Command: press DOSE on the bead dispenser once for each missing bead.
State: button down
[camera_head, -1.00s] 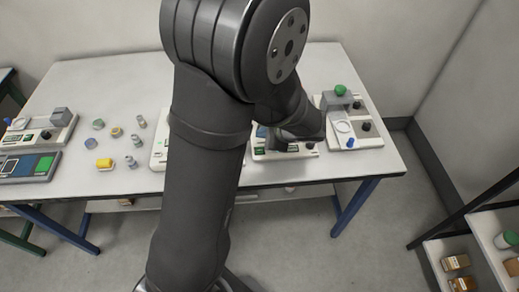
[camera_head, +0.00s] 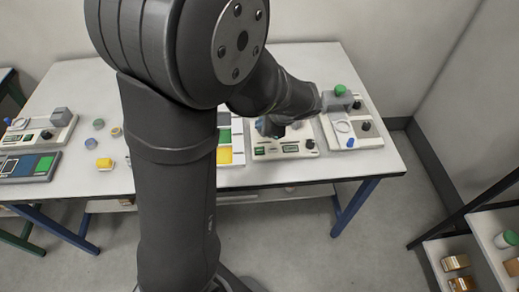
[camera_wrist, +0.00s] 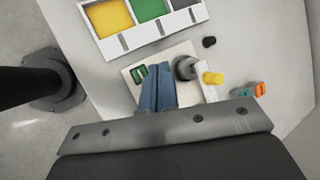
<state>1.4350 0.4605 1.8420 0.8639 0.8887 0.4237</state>
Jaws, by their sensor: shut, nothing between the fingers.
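My gripper (camera_wrist: 157,108) has its blue fingers together with nothing between them. In the wrist view it hangs over a cream machine (camera_wrist: 134,95) with a small green display. A grey cylinder and a yellow knob (camera_wrist: 212,78) show just right of the fingers. In the head view the fingertips (camera_head: 268,128) show at the back left of the middle machine (camera_head: 285,150), which has green displays and a dark knob. Whether the fingers touch it cannot be told. A right-hand machine (camera_head: 372,142) has a green top, a white dish and a blue knob. No DOSE lettering is readable.
A tray with yellow and green compartments (camera_head: 232,165) stands left of the middle machine, partly behind my arm; it also shows in the wrist view (camera_wrist: 130,48). Orange and green pieces (camera_wrist: 248,90) lie beyond the machine.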

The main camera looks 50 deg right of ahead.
aim_at(261, 151)
jog(key=shift+f, duration=0.15)
jog(key=shift+f, duration=4.3)
jog(key=shift+f, duration=0.1)
jog(key=shift+f, duration=0.3)
jog(key=shift+f, duration=0.35)
jog(key=shift+r, duration=0.8)
jog(key=shift+r, duration=2.5)
